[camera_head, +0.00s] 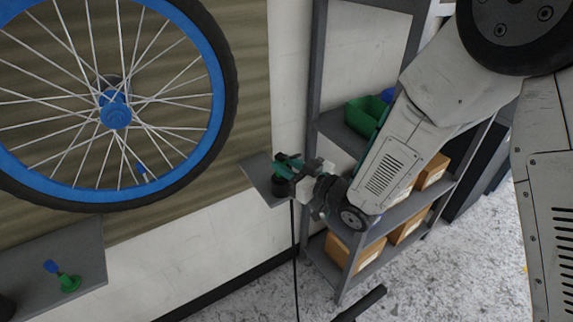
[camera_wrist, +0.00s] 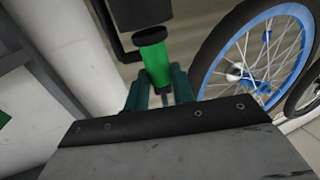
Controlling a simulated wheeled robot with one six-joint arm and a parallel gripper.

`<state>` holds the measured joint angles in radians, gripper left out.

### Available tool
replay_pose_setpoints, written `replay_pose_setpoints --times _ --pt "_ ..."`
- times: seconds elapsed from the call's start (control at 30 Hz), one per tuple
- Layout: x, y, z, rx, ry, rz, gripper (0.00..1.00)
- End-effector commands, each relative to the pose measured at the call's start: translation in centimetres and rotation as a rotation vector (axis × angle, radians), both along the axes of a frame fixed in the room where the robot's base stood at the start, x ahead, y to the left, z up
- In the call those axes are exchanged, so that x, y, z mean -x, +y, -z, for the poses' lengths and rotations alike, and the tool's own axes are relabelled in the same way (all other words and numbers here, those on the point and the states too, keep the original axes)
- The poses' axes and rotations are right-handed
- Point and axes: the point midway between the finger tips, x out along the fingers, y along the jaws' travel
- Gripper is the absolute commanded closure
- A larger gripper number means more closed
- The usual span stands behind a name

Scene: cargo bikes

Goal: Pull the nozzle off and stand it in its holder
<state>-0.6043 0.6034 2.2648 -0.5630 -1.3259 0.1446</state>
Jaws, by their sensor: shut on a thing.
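My gripper (camera_head: 288,166) is at the small grey wall shelf (camera_head: 258,178) in the head view, right of the wheel. In the wrist view its teal fingers (camera_wrist: 160,88) are closed around a green cylinder, which I take as the nozzle (camera_wrist: 154,58). A black block (camera_wrist: 137,12) is at the far end of the green part; I cannot tell whether they touch. A black hose (camera_head: 296,262) hangs straight down below the gripper. In the head view the gripper mostly hides the nozzle, and I cannot make out the holder.
A blue-rimmed wheel (camera_head: 216,62) with a black tyre fills the upper left. A grey ledge (camera_head: 28,272) at lower left bears a small green and blue piece (camera_head: 68,282). A grey rack (camera_head: 318,110) with a green bin (camera_head: 362,118) and cardboard boxes (camera_head: 432,170) stands beside my arm.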

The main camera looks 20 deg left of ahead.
Motion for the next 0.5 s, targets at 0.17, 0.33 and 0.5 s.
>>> replay_pose_setpoints --times 0.17,0.33,0.5 --pt "0.0 0.0 0.4 0.0 0.0 0.0 0.95" --pt "0.0 0.0 0.9 0.001 0.001 0.0 0.95" --pt "0.0 0.0 1.4 0.0 0.001 0.0 0.95"
